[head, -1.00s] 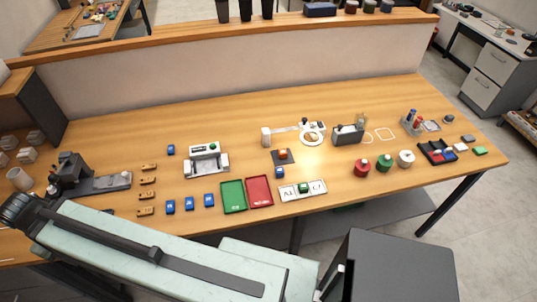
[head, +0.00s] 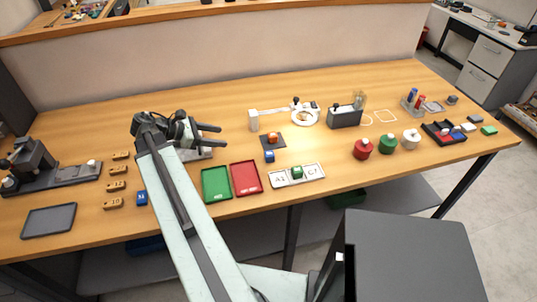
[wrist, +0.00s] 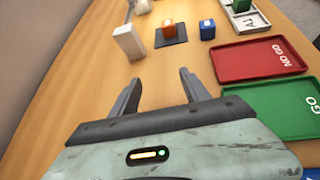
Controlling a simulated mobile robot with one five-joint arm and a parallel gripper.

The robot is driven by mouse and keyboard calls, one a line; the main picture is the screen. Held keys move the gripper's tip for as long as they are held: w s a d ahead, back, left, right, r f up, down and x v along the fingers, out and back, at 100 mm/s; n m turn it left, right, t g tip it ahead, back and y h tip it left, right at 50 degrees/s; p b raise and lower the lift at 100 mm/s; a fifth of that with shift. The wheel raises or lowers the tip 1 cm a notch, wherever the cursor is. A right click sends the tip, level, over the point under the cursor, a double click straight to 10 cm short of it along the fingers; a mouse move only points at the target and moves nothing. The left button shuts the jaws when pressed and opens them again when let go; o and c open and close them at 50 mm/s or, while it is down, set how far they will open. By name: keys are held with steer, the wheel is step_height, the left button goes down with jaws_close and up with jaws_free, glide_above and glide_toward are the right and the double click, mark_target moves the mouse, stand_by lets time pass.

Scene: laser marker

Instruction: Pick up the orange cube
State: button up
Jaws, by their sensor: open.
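The orange cube (head: 273,138) sits on a dark square pad (head: 281,145) on the table, with a pale mark on its top. It also shows in the wrist view (wrist: 168,27), beyond my fingertips and slightly right of the gap between them. My gripper (head: 216,134) is open and empty, to the left of the cube in the head view. In the wrist view my gripper (wrist: 158,75) has its two fingers spread apart and is short of the cube. Nothing hides the cube.
A blue cube (head: 269,156) stands just in front of the pad. A white block (head: 253,120) stands to its left. Green (head: 216,184) and red (head: 246,178) trays lie nearer the front edge. A white plate (head: 310,176) with a green cube lies to the right.

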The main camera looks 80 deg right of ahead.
mark_target(272, 135)
steer(key=s+d, duration=0.1)
steer(key=s, duration=0.2)
steer(key=s+d+g+y+b, duration=0.1)
steer(key=s, duration=0.3)
steer(key=s+d+g+b, duration=0.1)
steer(key=s+d, duration=0.1)
steer(key=s, duration=0.2)
steer(key=shift+f+m, duration=0.4)
steer(key=shift+r+g, duration=0.15)
steer(key=shift+g, duration=0.15)
steer(key=shift+b+x, duration=0.4)
steer(key=shift+x, duration=0.8)
steer(key=shift+b+x, duration=0.75)
steer(key=shift+x, duration=1.95)
steer(key=shift+r, duration=0.15)
jaws_close()
